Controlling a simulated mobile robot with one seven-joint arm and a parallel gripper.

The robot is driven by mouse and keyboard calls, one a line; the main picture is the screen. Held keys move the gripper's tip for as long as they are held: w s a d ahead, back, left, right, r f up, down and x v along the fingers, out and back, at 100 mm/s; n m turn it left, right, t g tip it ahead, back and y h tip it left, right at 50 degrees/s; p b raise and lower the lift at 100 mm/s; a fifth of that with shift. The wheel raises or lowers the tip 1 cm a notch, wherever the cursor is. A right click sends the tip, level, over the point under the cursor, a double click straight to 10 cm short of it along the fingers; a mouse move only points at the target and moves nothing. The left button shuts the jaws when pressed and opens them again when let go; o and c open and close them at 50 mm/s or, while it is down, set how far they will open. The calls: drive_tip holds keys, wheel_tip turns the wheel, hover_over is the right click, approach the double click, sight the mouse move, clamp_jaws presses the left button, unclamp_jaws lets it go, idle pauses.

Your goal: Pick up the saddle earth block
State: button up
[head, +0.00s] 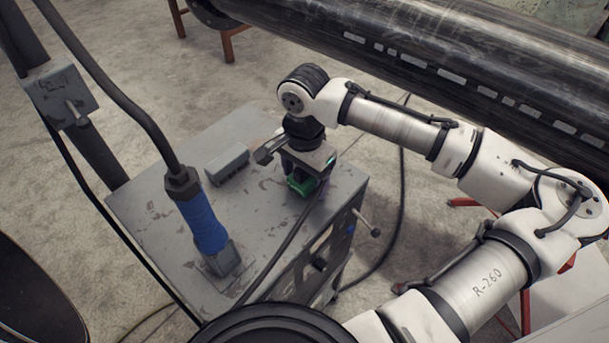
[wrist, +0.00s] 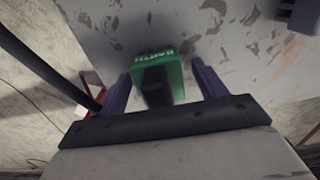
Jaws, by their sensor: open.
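The saddle earth block is a green block with a dark part and light lettering on its edge. It sits on the grey cabinet top near the right edge in the head view (head: 301,186), partly hidden by my gripper above it. In the wrist view the green block (wrist: 173,64) lies between my two purple fingers. My gripper (head: 297,172) points down over the block; in the wrist view its fingers (wrist: 160,85) are apart, one on each side of the block, with visible gaps. I cannot tell how far the fingertips reach down beside it.
A grey metal block (head: 227,165) sits on the cabinet top (head: 150,205) to the left. A blue-handled tool with a thick cable (head: 203,222) stands at the front left. A thin cable runs down from near the green block. A large dark pipe (head: 450,75) lies behind my arm.

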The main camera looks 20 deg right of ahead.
drive_tip(key=c, duration=1.1)
drive_tip(key=shift+o, duration=0.2)
drive_tip(key=shift+r, duration=0.1)
